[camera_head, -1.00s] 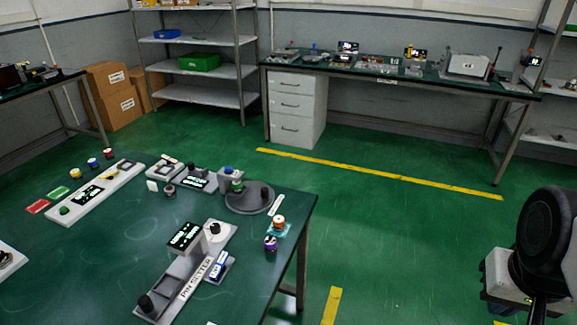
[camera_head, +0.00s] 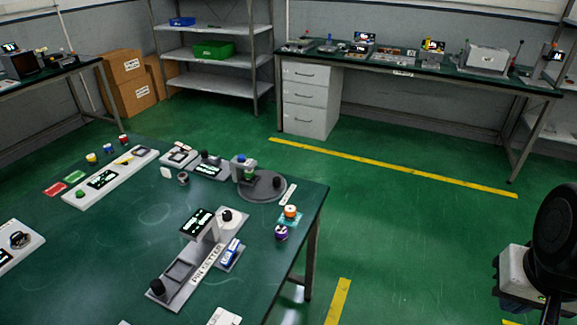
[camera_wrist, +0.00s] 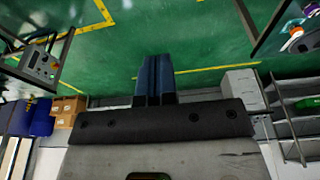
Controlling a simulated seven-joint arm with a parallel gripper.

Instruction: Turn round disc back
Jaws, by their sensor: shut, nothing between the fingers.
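A dark grey round disc (camera_head: 270,187) lies at the far right corner of the green table (camera_head: 130,250) in the head view. A small block with a blue knob and a green piece (camera_head: 245,168) stands at its left edge, and a dark knob shows on the disc's right part. A white label (camera_head: 289,194) lies beside it. My gripper (camera_wrist: 155,60) shows in the wrist view with its two dark blue fingers together and empty, over open green floor. It is away from the disc. In the head view only part of my arm shows at the right edge.
A pin setter device (camera_head: 185,280) stands in front of the disc. Orange (camera_head: 291,212) and purple (camera_head: 281,233) round pieces stand near the right table edge. A long white panel (camera_head: 110,178) lies at left.

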